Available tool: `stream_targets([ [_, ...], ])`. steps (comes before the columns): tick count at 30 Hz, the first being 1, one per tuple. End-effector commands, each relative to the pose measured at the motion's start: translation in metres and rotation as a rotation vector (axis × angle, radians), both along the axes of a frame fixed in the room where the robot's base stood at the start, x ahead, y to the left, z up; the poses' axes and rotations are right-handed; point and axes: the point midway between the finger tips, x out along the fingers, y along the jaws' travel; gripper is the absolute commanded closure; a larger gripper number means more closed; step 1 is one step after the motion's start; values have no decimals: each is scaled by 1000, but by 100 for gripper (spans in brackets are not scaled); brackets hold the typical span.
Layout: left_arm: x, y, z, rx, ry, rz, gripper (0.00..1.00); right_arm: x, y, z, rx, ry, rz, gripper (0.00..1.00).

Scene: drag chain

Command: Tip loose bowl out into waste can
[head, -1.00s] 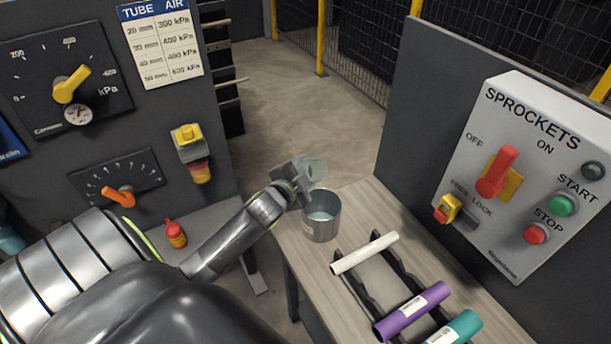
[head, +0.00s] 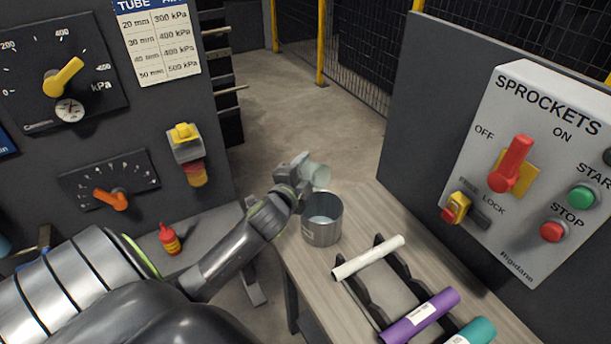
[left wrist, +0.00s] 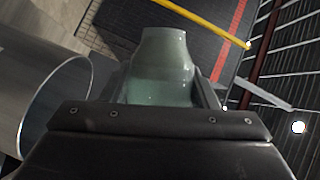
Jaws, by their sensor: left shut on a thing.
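The loose bowl (head: 317,176) is pale green and translucent. My left gripper (head: 302,172) is shut on it and holds it above the waste can. The bowl is tilted on its side; what is inside it cannot be made out. It also shows between the fingers in the left wrist view (left wrist: 162,68). The waste can (head: 322,222) is a grey metal cylinder with an open top, upright on the bench, just below the bowl. Its rim shows at the left of the left wrist view (left wrist: 45,100). My right gripper is not in view.
The wooden bench (head: 440,262) carries a black rack with a white tube (head: 368,257), a purple tube (head: 420,315) and a teal tube (head: 474,332). The SPROCKETS panel (head: 545,165) stands at the right. A red bottle (head: 169,240) stands on the grey shelf at the left.

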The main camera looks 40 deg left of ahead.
Motion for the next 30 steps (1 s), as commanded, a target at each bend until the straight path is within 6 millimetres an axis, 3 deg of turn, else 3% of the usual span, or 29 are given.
stream_targets([
  [15, 0, -1, 0, 183, -26, 1, 70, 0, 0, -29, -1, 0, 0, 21],
  [30, -3, -20, 15, 688, -92, 1, 70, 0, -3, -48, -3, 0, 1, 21],
])
